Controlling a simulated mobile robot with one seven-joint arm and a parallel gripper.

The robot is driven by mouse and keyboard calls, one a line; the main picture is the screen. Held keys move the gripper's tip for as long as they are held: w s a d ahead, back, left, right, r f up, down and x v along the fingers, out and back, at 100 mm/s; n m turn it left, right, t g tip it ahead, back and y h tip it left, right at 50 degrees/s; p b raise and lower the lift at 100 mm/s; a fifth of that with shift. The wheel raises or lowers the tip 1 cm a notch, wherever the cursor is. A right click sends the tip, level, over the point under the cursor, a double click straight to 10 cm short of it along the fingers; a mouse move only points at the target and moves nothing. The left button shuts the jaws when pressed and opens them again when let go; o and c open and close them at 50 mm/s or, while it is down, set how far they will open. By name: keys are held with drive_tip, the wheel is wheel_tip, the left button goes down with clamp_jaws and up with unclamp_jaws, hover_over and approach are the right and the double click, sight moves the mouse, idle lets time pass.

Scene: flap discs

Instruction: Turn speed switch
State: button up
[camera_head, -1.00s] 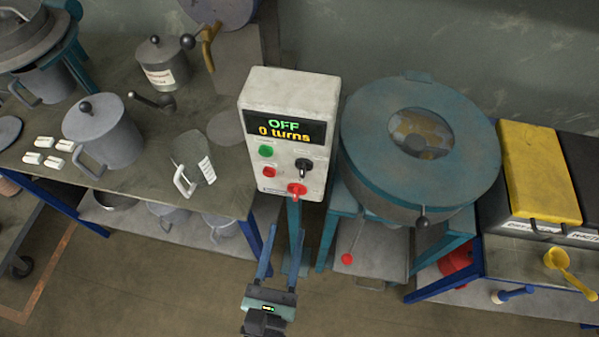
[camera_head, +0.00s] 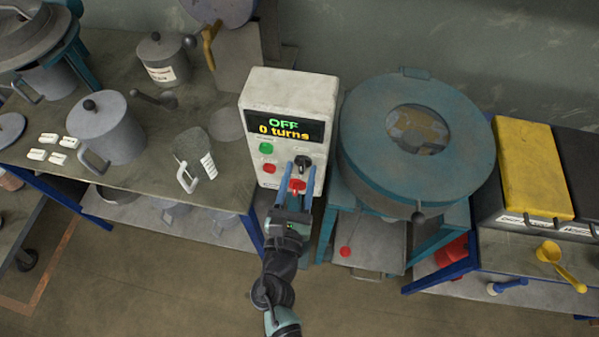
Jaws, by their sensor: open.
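The control box (camera_head: 288,88) is white and upright in the middle of the view. Its display (camera_head: 284,127) reads "OFF" and "0 turns". The black rotary switch (camera_head: 303,162) is at the right of its front face, below the display. A green button (camera_head: 266,148) and a red button (camera_head: 268,169) are at the left, and a red knob (camera_head: 297,185) is low on the face. My gripper (camera_head: 300,166) is open, its two blue fingers in front of the lower face. The fingertips appear on either side of the black switch; contact cannot be told.
A round teal machine (camera_head: 416,137) stands close at the right of the box. A workbench (camera_head: 125,187) at the left holds grey lidded pots (camera_head: 103,127) and a scoop (camera_head: 193,160). Yellow-topped bins (camera_head: 534,170) are at the far right. Open floor lies in front.

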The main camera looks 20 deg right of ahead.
clamp_jaws()
drive_tip(key=shift+m+b, duration=0.3)
drive_tip(key=shift+b, duration=0.05)
drive_tip(key=shift+f+m+b, duration=0.15)
drive_tip(key=shift+m+b, duration=0.35)
drive_tip(key=m+b, duration=0.3)
drive_tip(key=m, duration=0.1)
drive_tip(key=shift+d+f+b, duration=0.1)
drive_tip(key=shift+b, duration=0.25)
drive_tip(key=m+b, duration=0.4)
drive_tip(key=m, duration=0.2)
drive_tip(key=shift+s, duration=0.1)
drive_tip(key=shift+m, duration=0.3)
